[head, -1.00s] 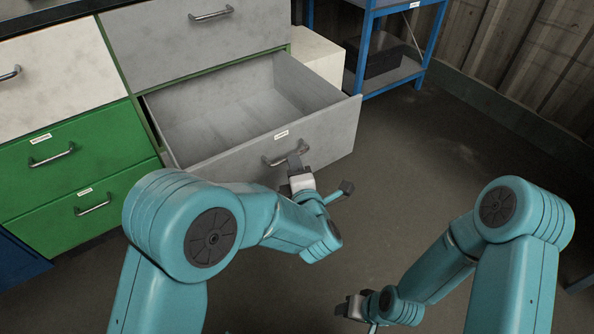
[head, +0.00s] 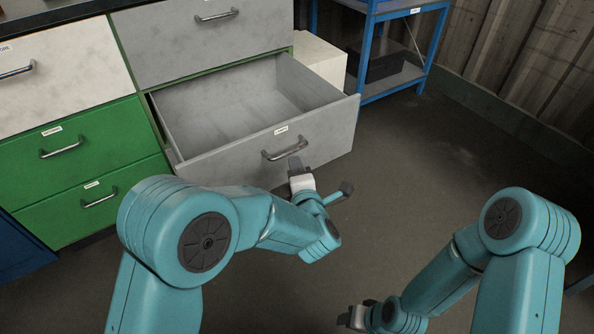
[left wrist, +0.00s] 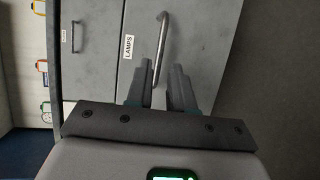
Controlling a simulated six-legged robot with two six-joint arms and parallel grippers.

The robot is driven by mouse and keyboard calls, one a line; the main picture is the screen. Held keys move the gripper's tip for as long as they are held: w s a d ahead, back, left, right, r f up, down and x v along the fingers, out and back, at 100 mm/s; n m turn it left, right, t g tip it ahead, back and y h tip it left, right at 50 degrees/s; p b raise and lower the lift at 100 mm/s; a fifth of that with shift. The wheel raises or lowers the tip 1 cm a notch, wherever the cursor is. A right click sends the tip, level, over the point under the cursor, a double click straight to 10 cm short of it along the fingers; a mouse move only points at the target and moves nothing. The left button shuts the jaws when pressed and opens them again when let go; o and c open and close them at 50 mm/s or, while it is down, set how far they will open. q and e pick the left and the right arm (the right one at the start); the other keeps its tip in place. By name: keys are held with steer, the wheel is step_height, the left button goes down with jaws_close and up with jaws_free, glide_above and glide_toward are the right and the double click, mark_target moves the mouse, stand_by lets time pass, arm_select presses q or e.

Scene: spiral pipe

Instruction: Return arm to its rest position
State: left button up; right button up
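My left gripper (head: 296,166) is just in front of the grey drawer, below the right end of its metal handle (head: 283,153). In the left wrist view the two fingers of this gripper (left wrist: 157,72) stand apart. The handle (left wrist: 161,40) shows beyond and between them, and nothing is clamped. My right gripper (head: 352,318) is low at the bottom edge of the head view, away from the furniture. It is small and partly hidden by its own arm, so its finger state is unclear.
The grey drawer (head: 225,160) is pulled open and looks empty; its label reads LAMPS. Closed green drawers (head: 75,150) are at left. A white box (head: 320,62) and a blue shelf rack (head: 427,55) stand behind. The floor (head: 420,140) at right is clear.

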stand_by(0.4)
